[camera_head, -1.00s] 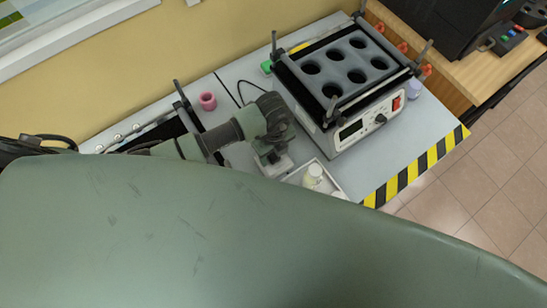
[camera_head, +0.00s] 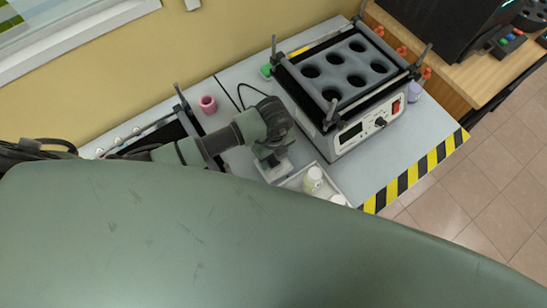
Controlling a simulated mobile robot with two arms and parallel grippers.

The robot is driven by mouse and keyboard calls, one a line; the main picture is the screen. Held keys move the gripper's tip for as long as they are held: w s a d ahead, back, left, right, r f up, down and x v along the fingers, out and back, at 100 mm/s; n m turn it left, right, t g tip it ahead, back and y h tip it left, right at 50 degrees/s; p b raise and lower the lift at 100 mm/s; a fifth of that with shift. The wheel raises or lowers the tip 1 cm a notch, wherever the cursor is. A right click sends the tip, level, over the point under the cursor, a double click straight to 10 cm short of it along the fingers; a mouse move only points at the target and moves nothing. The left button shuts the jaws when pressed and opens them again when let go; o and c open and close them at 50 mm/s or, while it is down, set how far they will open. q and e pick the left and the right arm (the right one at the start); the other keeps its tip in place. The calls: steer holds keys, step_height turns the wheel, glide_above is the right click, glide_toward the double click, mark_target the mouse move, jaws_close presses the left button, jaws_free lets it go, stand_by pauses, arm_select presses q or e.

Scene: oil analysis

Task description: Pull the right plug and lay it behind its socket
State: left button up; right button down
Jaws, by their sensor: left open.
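My left gripper (camera_head: 270,158) points down over a pale block (camera_head: 279,173) on the grey table, left of the white heating unit. It is open, with its fingertips close above or at the block; I cannot tell whether they touch it. The block may be a socket, but the gripper covers much of it. A thin black cable (camera_head: 240,92) loops on the table behind my left wrist and runs out of sight there. No plug can be made out clearly. My right gripper is not in view.
The heating unit (camera_head: 351,139) with its black holed block stands just right of the gripper. A white tray (camera_head: 296,184) with white-capped bottles (camera_head: 313,178) lies in front. A pink cup (camera_head: 208,103) stands behind my forearm. Bare table shows around the cable.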

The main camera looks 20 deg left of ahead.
mark_target(274, 158)
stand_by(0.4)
arm_select(q)
jaws_close()
steer(key=shift+r, duration=0.15)
steer(key=shift+r+p, duration=1.2)
steer(key=shift+p, duration=0.1)
steer(key=shift+r+p, duration=1.45)
steer(key=shift+r, duration=0.25)
